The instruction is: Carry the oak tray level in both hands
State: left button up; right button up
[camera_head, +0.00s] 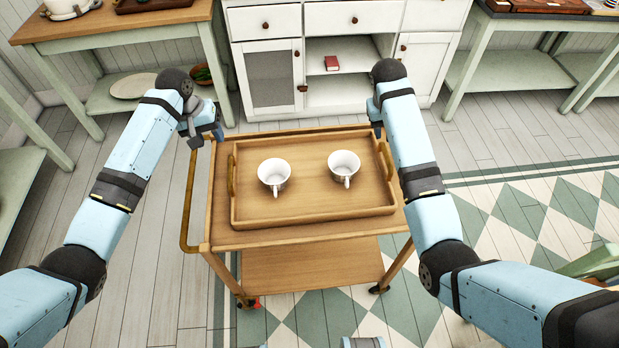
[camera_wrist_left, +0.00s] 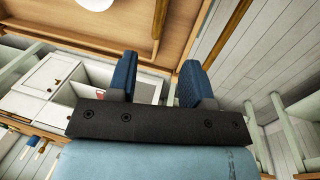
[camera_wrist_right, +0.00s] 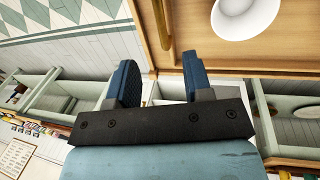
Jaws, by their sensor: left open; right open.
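The oak tray (camera_head: 310,200) lies flat on a wooden trolley (camera_head: 300,236), with a brass handle at each end. Two white cups stand upright in it, a left cup (camera_head: 274,175) and a right cup (camera_head: 344,168). My left gripper (camera_head: 211,133) is open and empty, beyond and left of the left handle (camera_head: 231,175). My right gripper (camera_head: 376,118) is open near the tray's far right corner, partly hidden by its arm. The left wrist view shows open blue fingers (camera_wrist_left: 160,65) apart from the tray; the right wrist view shows the same (camera_wrist_right: 160,65), close to the right handle (camera_wrist_right: 163,25).
The trolley's push rail (camera_head: 187,195) stands at its left side. A white cabinet (camera_head: 268,78) with a red book (camera_head: 331,63) on its shelf is behind. A wooden-topped table (camera_head: 115,25) stands back left, a green table (camera_head: 520,65) back right. Open floor (camera_head: 500,150) lies to the right.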

aim_at(230, 166)
pick_arm(q)
jog(key=d+f, duration=0.1)
jog(key=f, duration=0.3)
jog(key=d+f, duration=0.1)
jog(key=f, duration=0.8)
jog(key=shift+d+f, duration=0.3)
jog(key=shift+d, duration=0.1)
pick_arm(e)
jog(key=d+f, duration=0.1)
jog(key=f, duration=0.3)
jog(key=d+f, duration=0.1)
jog(key=f, duration=0.8)
jog(key=shift+d+f, duration=0.3)
jog(key=shift+d, duration=0.1)
pick_arm(q)
grip_shut()
pick_arm(e)
grip_shut()
pick_arm(q)
jog(key=shift+w+r, duration=0.1)
pick_arm(e)
jog(key=shift+w+r, duration=0.1)
